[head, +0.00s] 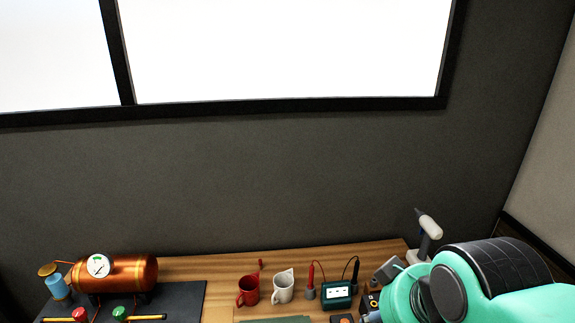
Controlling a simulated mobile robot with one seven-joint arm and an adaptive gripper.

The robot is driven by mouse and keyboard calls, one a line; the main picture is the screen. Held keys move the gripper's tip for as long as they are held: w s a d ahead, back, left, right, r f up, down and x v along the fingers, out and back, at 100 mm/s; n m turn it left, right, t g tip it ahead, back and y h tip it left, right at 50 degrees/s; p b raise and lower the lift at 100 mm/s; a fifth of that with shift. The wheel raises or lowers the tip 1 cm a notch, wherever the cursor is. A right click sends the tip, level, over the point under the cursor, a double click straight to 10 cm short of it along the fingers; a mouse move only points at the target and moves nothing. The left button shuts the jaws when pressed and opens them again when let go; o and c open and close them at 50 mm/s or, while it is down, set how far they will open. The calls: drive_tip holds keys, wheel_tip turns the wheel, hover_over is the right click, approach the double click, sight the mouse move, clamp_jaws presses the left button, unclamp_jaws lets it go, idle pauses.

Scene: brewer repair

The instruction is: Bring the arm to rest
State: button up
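My arm (465,285), teal with black joint covers, fills the lower right corner of the head view and covers the right end of the wooden bench. My gripper is not visible in this view, so I cannot see its fingers or whether it holds anything.
On the bench (215,268), a copper boiler (130,271) with a gauge stands on a dark mat (185,297) at left. A red mug (248,290), a white mug (283,287) and a green meter (337,293) stand mid-bench. A white-handled tool (429,228) stands behind my arm.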

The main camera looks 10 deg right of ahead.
wheel_tip(320, 180, down, 9)
drive_tip(key=b, duration=0.8)
